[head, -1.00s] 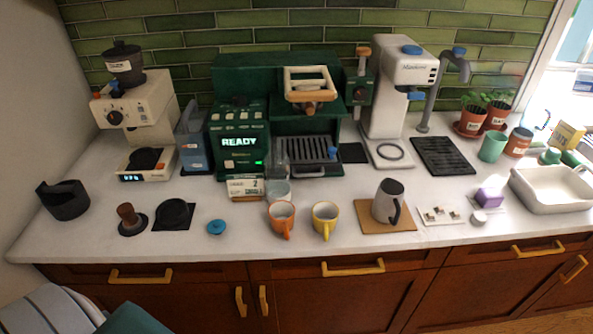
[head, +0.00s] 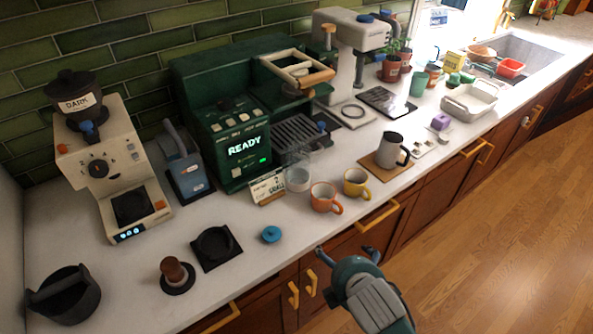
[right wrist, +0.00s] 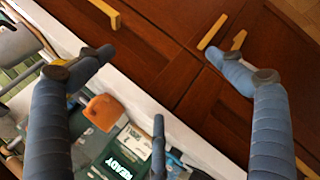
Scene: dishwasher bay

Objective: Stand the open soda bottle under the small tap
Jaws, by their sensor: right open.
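A clear see-through bottle (head: 298,178) stands upright on the counter in front of the green coffee machine, behind the orange mug; its mouth is hard to make out. A round blue cap (head: 271,234) lies on the counter in front. My right gripper (head: 347,254) is open and empty, in front of the counter edge, well apart from the bottle. In the right wrist view its spread fingers (right wrist: 158,58) face the cabinet doors. My left gripper is not in view.
An orange mug (head: 324,197) and yellow mug (head: 356,183) stand near the front edge, right of a small card sign (head: 268,187). A grey jug (head: 392,150) stands on a board. A white basin (head: 470,101) sits further right.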

